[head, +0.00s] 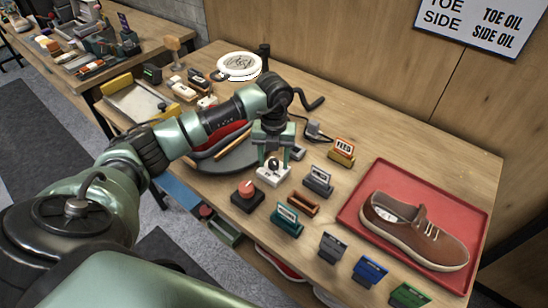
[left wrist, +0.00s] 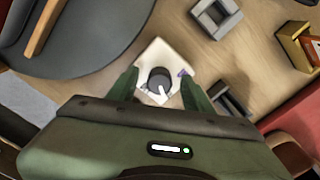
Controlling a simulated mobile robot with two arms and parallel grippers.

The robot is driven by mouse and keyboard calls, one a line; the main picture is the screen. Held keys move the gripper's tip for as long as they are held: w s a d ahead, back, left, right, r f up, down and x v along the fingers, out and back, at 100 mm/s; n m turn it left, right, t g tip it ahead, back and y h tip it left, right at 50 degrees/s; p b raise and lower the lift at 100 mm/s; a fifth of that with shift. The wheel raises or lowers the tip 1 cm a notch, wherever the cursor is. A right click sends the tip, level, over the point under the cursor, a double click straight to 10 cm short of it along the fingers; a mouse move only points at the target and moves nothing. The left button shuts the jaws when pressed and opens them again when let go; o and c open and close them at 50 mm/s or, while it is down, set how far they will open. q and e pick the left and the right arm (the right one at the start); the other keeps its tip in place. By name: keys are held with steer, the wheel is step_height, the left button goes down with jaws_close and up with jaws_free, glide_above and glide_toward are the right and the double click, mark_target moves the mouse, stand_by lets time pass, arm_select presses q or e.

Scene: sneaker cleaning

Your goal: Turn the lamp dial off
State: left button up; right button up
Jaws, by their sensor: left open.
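The lamp dial (head: 272,174) looks like a small white block with a dark round knob on top, standing on the wooden table. In the left wrist view the dark knob (left wrist: 158,79) carries a white pointer mark aimed down and slightly right. My left gripper (head: 274,160) points down over the dial. Its fingers are open, one on each side of the knob, and in the left wrist view the gripper (left wrist: 159,92) has visible gaps to the knob. I cannot tell the fingertips' exact height. My right gripper is not in view.
A red knob on a dark base (head: 247,194) stands close left of the dial. Small labelled blocks (head: 318,180) stand to the right. A brown shoe (head: 415,228) lies on a red tray (head: 350,213).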

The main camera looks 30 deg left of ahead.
arm_select(q)
jaws_close()
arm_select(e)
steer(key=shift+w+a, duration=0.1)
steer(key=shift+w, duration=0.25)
arm_select(q)
steer(key=m+b, duration=0.4)
steer(key=m, duration=0.1)
steer(key=shift+f, duration=0.1)
steer(key=m+b, duration=0.2)
steer(key=m, duration=0.2)
steer(key=shift+m, duration=0.3)
steer(key=shift+m+b, duration=0.75)
steer(key=shift+m, duration=0.35)
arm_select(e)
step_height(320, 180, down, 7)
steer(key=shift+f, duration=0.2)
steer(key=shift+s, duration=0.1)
